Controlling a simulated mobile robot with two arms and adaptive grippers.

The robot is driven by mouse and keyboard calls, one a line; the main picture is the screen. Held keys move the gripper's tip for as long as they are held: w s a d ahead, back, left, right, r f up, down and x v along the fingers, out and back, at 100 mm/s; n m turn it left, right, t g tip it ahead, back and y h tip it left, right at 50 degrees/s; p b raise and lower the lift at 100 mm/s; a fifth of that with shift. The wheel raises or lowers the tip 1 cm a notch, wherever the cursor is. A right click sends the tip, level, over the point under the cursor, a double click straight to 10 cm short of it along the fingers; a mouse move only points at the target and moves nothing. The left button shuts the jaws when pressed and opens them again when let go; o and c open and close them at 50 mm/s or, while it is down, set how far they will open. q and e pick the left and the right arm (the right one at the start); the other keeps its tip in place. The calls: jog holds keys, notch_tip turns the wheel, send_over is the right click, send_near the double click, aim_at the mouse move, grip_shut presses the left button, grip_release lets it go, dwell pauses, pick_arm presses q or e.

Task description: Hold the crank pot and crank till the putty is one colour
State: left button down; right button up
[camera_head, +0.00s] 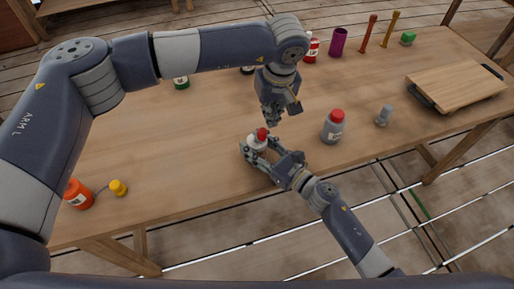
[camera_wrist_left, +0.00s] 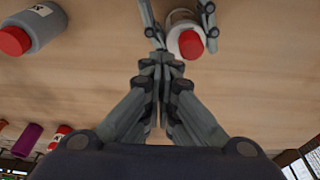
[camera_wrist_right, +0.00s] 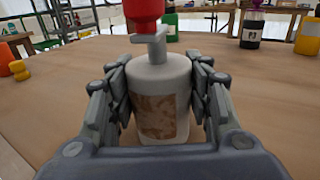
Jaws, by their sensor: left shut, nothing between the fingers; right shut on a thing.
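The crank pot (camera_head: 256,141) is a pale pot standing upright on the wooden table, with a red crank knob (camera_head: 262,133) on top. My right gripper (camera_head: 257,150) is shut around its body from both sides. In the right wrist view the pot (camera_wrist_right: 160,75) has a grey crank arm under the red knob (camera_wrist_right: 143,12). The putty in its front window (camera_wrist_right: 157,115) looks mottled in two browns. My left gripper (camera_head: 270,119) is shut and empty, just above and beside the knob. In the left wrist view its fingertips (camera_wrist_left: 161,62) appear apart from the knob (camera_wrist_left: 191,43).
A grey bottle with a red cap (camera_head: 333,130) and a small grey object (camera_head: 383,116) stand right of the pot. A wooden board (camera_head: 458,86) lies farther right. An orange bottle (camera_head: 77,193) and a yellow piece (camera_head: 118,187) are at left. The table between is clear.

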aim_at(266, 132)
pick_arm(q)
jog(key=shift+f, duration=0.15)
dwell(0.5)
jog(key=shift+s+x, duration=0.15)
jog(key=shift+x, duration=0.5)
jog(key=shift+s+x, duration=0.1)
jog(key=shift+x, duration=0.55)
jog(key=shift+d+f, duration=0.1)
jog(key=shift+s, duration=0.1)
jog(key=shift+s+a, duration=0.3)
jog(key=shift+a, duration=0.1)
jog(key=shift+s+a, duration=0.1)
jog(key=shift+s, duration=0.6)
dwell(0.5)
jog(key=shift+s+a, duration=0.2)
jog(key=shift+s, duration=0.2)
dwell(0.4)
jog(key=shift+s, duration=0.15)
jog(key=shift+d, duration=0.1)
